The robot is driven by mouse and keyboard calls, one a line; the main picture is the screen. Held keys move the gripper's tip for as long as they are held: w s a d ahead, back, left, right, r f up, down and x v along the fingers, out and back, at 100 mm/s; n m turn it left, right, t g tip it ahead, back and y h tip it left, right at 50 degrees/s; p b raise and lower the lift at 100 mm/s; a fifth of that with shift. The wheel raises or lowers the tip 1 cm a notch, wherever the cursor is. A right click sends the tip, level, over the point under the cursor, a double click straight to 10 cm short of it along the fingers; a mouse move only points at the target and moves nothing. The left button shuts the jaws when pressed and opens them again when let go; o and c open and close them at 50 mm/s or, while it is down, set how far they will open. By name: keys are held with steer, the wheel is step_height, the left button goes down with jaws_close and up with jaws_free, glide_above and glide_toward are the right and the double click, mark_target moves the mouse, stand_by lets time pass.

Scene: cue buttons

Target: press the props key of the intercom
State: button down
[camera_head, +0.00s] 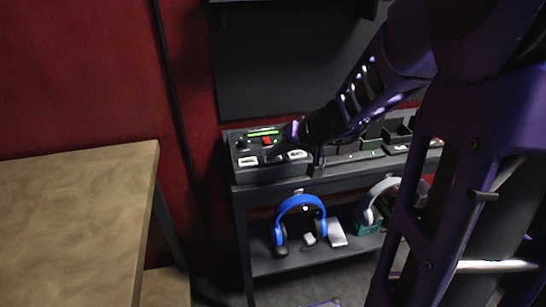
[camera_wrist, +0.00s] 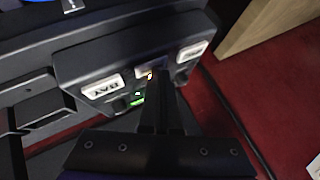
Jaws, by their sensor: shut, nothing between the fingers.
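The intercom (camera_head: 240,173) is a dark box at the left end of the shelf top, with a lit green strip (camera_head: 263,132). In the wrist view its panel (camera_wrist: 75,68) carries a row of white keys: a left key (camera_wrist: 103,87), a partly covered middle key (camera_wrist: 143,71) and a right key (camera_wrist: 192,51). In the head view, white keys show at left (camera_head: 248,161) and right (camera_head: 297,155). I cannot tell for sure which key is props. My gripper (camera_wrist: 158,80) is shut and empty, its tips over the middle key; contact cannot be told.
A wooden table (camera_head: 75,225) stands at the left. Blue headphones (camera_head: 301,204) and grey headphones (camera_head: 371,205) are on the lower shelf. Dark equipment (camera_head: 360,155) with small green lights lies right of the intercom. A dark panel (camera_head: 285,70) is on the red wall behind.

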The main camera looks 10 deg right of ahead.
mark_target(276, 161)
steer(key=shift+r+p, duration=0.3)
steer(key=shift+r, duration=0.45)
steer(key=shift+r, duration=0.15)
steer(key=shift+r+p, duration=1.55)
steer(key=shift+r, duration=0.85)
